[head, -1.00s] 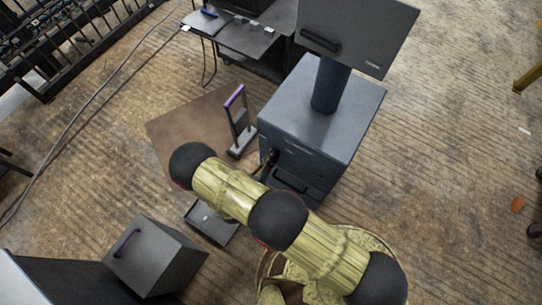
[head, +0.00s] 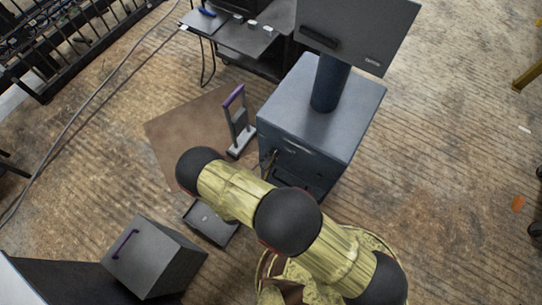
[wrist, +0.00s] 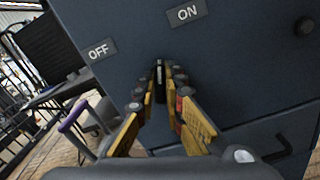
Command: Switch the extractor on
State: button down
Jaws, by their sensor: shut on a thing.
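The extractor (head: 300,120) is a dark blue-grey cabinet with a thick column and a grey hood on top. Its front panel (wrist: 240,75) fills much of the wrist view and carries an OFF label (wrist: 102,50) at left and an ON label (wrist: 187,12) at upper right. A small dark lever (wrist: 160,88) stands out from the panel below and between the labels. My gripper (wrist: 160,76) is shut on this lever, its yellow fingers on both sides. The fingers hide much of the lever. In the head view my arm hides most of the gripper.
A stand with a purple handle (head: 238,120) is left of the cabinet. A flat dark tray (head: 211,222) and a dark box with a purple handle (head: 155,255) lie nearer. A black handle (wrist: 283,150) juts from the panel's lower right. Floor at right is mostly clear.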

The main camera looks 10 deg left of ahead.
jog(key=shift+m+b, duration=0.3)
jog(key=shift+m, duration=1.7)
jog(key=c, duration=2)
grip_release()
jog(key=shift+o, duration=0.5)
jog(key=v, duration=0.7)
jog(key=shift+s, duration=0.25)
